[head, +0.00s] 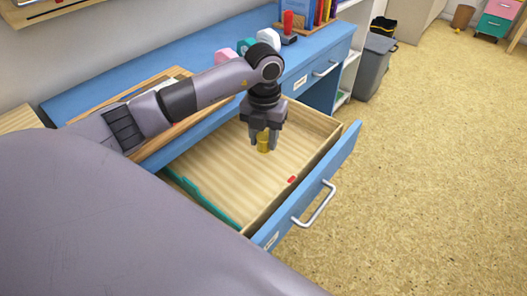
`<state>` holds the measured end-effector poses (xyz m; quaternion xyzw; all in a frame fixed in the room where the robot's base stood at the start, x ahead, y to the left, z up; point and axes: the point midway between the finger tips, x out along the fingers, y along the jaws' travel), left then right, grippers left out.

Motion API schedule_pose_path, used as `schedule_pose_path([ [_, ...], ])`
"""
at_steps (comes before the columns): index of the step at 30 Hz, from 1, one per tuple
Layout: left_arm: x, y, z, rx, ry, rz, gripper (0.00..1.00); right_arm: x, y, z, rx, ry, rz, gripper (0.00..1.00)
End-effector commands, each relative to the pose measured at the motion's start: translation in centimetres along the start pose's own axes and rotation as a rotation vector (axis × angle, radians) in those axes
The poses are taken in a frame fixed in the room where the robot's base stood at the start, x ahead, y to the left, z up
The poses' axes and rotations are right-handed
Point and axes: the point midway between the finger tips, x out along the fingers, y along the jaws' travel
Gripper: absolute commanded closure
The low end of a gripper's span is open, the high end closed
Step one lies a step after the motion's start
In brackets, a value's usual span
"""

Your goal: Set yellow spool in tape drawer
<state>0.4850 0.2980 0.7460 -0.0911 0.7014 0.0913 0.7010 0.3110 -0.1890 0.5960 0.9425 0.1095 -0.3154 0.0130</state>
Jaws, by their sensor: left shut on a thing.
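The yellow spool (263,145) is between the fingers of my left gripper (265,138), which is shut on it and points down. They are over the open wooden drawer (215,165) with the blue front (312,185). I cannot tell whether the spool touches the drawer floor. The upper part of the spool is hidden by the fingers. My right gripper is not in view.
A teal strip (205,200) lies along the drawer's near left side, and a small red piece (291,179) lies near its front. The blue desk top (135,75) holds pink, teal and white items, a red-handled stamp (288,24) and books (318,12). A grey bin (374,65) stands beyond.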

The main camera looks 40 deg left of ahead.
Motion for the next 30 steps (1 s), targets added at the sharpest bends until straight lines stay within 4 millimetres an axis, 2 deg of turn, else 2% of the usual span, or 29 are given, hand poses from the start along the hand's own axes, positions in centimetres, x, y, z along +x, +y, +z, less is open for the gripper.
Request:
schedule_pose_path([
  [5, 1.2, 0.0, 0.0, 0.001, 0.0, 0.0, 0.95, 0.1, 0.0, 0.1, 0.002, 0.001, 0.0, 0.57],
  [12, 4.7, -0.1, -0.1, 0.001, 0.002, -0.001, 0.95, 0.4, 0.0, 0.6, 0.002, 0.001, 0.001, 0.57],
  [24, 5.3, 0.0, 0.0, 0.001, -0.001, 0.0, 0.95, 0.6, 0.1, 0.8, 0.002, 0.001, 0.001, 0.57],
  [25, 5.3, 0.0, 0.0, 0.001, -0.001, 0.0, 0.58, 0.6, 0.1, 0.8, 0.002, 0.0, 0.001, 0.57],
  [27, 5.2, 0.0, 0.0, 0.001, -0.001, 0.0, 0.36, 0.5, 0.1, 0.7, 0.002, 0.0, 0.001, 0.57],
  [30, 5.2, 0.0, 0.0, 0.001, -0.001, 0.0, 0.36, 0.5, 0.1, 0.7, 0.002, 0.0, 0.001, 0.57],
])
